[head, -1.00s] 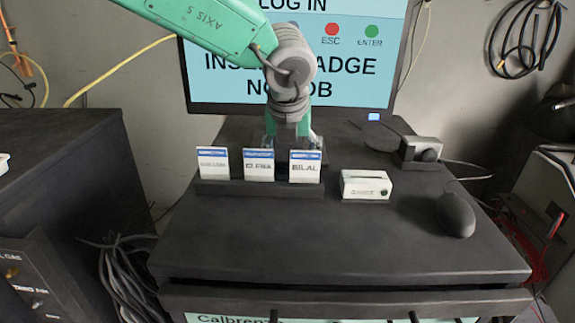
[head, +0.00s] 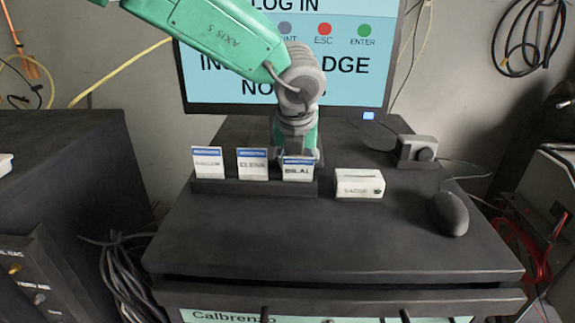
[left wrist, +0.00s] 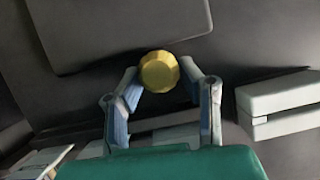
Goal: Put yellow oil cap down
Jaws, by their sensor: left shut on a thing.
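The yellow oil cap (left wrist: 159,71) is between the fingers of my left gripper (left wrist: 160,80) in the left wrist view. The gripper is shut on it, over the dark cart top. In the head view my left gripper (head: 297,150) is low over the cart, behind the right-hand badge, in front of the monitor. The cap is hidden there. I cannot tell whether the cap touches the surface. My right gripper is not in view.
Three badges stand in a dark holder (head: 255,188); the right one (head: 298,170) is close to my gripper. A white badge reader (head: 359,184), a mouse (head: 450,213) and a small grey device (head: 417,148) are to the right. The monitor (head: 350,60) stands behind. The cart's front (head: 330,245) is clear.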

